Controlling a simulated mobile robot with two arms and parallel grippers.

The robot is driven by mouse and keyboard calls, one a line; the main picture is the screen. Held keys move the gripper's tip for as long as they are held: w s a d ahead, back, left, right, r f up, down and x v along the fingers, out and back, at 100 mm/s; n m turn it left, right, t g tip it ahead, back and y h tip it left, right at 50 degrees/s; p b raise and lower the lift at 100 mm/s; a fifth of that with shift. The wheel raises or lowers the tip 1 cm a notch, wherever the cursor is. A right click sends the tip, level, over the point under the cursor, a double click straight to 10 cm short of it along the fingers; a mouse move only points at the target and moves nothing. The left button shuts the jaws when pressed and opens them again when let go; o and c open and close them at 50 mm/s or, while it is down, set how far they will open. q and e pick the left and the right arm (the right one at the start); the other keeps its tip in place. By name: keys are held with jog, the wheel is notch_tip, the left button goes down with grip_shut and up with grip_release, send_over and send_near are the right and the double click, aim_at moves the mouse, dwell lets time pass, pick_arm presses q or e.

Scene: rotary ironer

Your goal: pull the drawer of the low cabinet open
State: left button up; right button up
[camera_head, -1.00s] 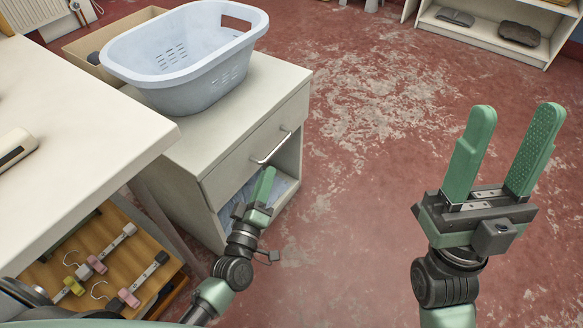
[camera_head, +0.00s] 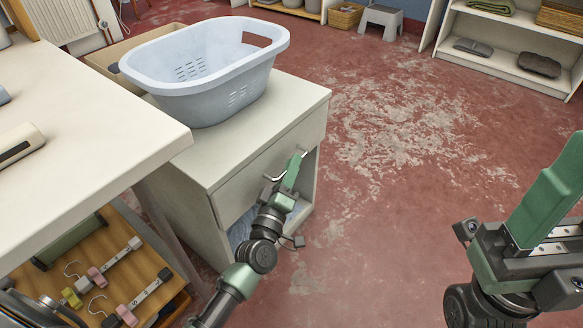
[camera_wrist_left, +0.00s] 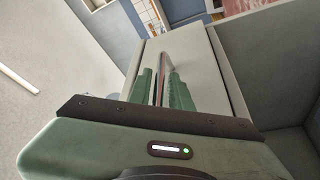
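The low cabinet (camera_head: 187,190) is pale grey-white, with a drawer (camera_head: 245,190) above an open shelf space. The drawer front looks flush with the cabinet, and it also shows in the left wrist view (camera_wrist_left: 200,65). Its metal bar handle (camera_head: 301,152) is partly hidden behind my left gripper (camera_head: 290,171). In the left wrist view, my left green fingers (camera_wrist_left: 163,88) stand apart, one on each side of the handle bar (camera_wrist_left: 165,62). I cannot tell whether they touch it. My right gripper (camera_head: 548,200) is open and empty at the right edge, partly cut off.
A light-blue laundry basket (camera_head: 205,75) stands on the cabinet. The red floor (camera_head: 400,200) in front of the drawer is clear. Shelves (camera_head: 505,60) stand at the back right.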

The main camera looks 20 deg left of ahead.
pick_arm(q)
grip_shut()
dwell(1.4)
